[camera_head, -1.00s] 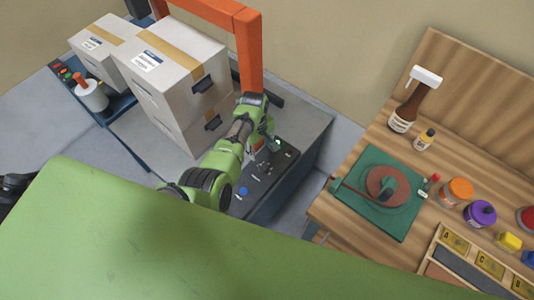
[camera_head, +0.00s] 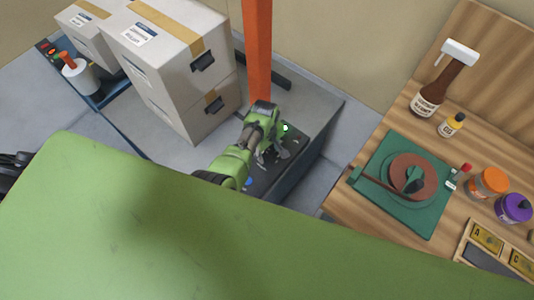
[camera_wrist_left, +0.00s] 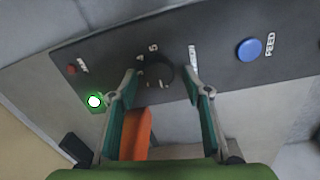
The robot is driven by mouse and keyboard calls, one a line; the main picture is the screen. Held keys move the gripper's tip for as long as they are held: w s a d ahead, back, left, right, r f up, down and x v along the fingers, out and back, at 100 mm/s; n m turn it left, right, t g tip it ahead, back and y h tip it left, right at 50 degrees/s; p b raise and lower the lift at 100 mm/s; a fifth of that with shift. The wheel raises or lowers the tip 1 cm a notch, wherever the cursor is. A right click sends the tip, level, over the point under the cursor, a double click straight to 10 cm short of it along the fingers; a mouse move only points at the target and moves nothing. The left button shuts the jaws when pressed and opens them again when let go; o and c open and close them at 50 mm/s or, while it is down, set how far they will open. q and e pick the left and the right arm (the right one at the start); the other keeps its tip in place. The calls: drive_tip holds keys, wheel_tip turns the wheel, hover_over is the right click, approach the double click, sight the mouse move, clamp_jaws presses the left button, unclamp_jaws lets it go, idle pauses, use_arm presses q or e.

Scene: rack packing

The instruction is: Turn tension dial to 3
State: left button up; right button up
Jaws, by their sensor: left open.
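The tension dial (camera_wrist_left: 158,74) is a round black knob on a dark control panel (camera_wrist_left: 225,35) in the left wrist view, with white numbers around it, of which a 5 is legible. My left gripper (camera_wrist_left: 162,82) is open, with one finger on each side of the dial. I cannot tell whether the fingers touch it. In the head view my left gripper (camera_head: 272,150) is over the panel and hides the dial. My right gripper is not in view.
The panel carries a blue FEED button (camera_wrist_left: 249,49), a lit green lamp (camera_wrist_left: 95,101) and a small red button (camera_wrist_left: 71,70). Large cartons (camera_head: 165,60) stand left of an orange post (camera_head: 258,50). A wooden workbench (camera_head: 350,205) with bottles and jars is at the right.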

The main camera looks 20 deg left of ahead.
use_arm(q)
drive_tip(key=shift+w+f, duration=0.1)
drive_tip(key=shift+f, duration=0.3)
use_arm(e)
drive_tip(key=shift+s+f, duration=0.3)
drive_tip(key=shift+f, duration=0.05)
use_arm(q)
drive_tip(key=shift+d+r, duration=0.1)
drive_tip(key=shift+r, duration=0.05)
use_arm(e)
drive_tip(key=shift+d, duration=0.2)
use_arm(q)
drive_tip(key=c, duration=1.1)
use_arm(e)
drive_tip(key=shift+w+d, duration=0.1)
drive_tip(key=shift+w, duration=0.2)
